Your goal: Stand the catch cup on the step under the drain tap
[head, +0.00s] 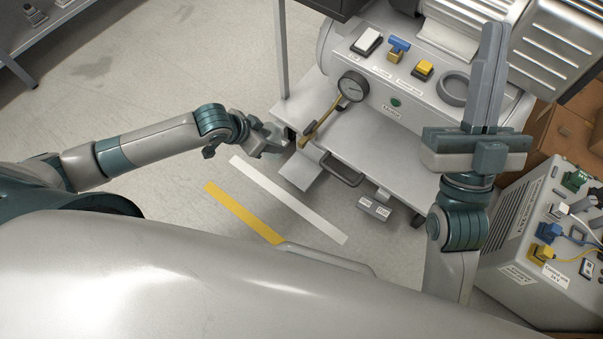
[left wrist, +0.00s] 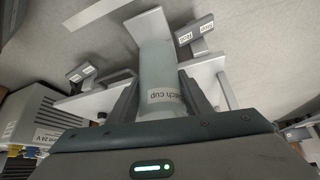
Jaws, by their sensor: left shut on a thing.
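My left gripper (head: 272,140) is shut on the catch cup, beside the front left corner of the compressor stand. In the left wrist view the pale, labelled catch cup (left wrist: 160,75) sits between the two fingers; in the head view I cannot make it out clearly. The step (head: 300,171) is a small grey plate low at the stand's front, just below and right of that gripper. A brass drain tap (head: 321,122) slants down toward the step, right of the gripper. My right gripper (head: 492,45) is shut and empty, pointing up in front of the compressor's right side.
A round gauge (head: 352,86) stands above the tap. A dark handle (head: 342,172) and labelled pedals (head: 374,207) are right of the step. A grey power box (head: 535,245) with cables stands at lower right. The floor at left is clear, with white and yellow strips (head: 243,212).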

